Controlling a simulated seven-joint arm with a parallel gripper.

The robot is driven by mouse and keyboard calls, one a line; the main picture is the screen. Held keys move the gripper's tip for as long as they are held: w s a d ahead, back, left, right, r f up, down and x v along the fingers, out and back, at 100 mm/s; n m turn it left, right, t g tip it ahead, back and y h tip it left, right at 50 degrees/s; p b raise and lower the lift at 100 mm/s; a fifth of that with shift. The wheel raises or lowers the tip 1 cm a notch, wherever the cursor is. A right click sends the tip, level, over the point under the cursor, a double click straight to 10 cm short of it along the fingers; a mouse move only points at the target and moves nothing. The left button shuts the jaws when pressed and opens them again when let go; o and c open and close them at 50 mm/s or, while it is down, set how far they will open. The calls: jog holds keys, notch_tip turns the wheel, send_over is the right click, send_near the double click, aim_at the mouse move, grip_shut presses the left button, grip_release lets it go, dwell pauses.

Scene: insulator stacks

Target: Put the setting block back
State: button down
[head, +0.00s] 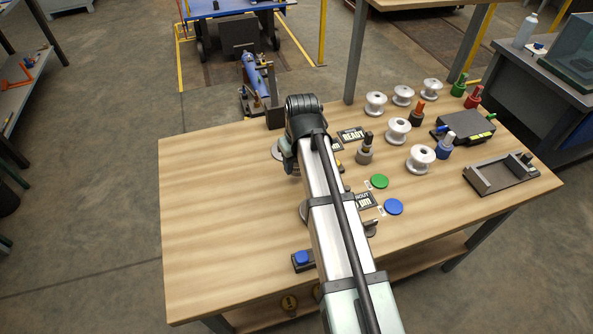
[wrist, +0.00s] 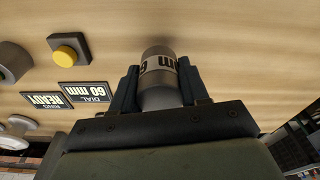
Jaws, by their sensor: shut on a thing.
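In the wrist view my gripper (wrist: 159,80) is shut on a grey metal cylinder, the setting block (wrist: 158,98), with a white band of dark print ending in "mm". One dark finger is on each side of it. Wood tabletop shows behind the block; I cannot tell whether the block touches it. In the head view my arm reaches over the middle of the table and its own links hide the fingers and most of what they hold.
White spools (head: 397,130), coloured-handled tools (head: 445,145) and a dark cradle (head: 500,174) fill the table's right side. Green (head: 379,181) and blue (head: 394,207) discs lie right of my arm. A yellow button (wrist: 70,47) stands near "DIAL 60 mm" (wrist: 85,92). The table's left (head: 215,200) is clear.

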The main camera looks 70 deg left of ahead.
aim_at(296, 171)
jog(key=shift+f, duration=1.85)
jog(key=shift+f, duration=0.1)
jog(key=c, duration=0.6)
grip_release()
jog(key=shift+o, duration=0.2)
jog(key=r, duration=0.4)
jog(key=d+r, duration=0.1)
jog(key=r, duration=0.7)
jog(key=shift+w+d, duration=0.1)
jog(key=shift+d, duration=0.1)
jog(key=shift+w, duration=0.15)
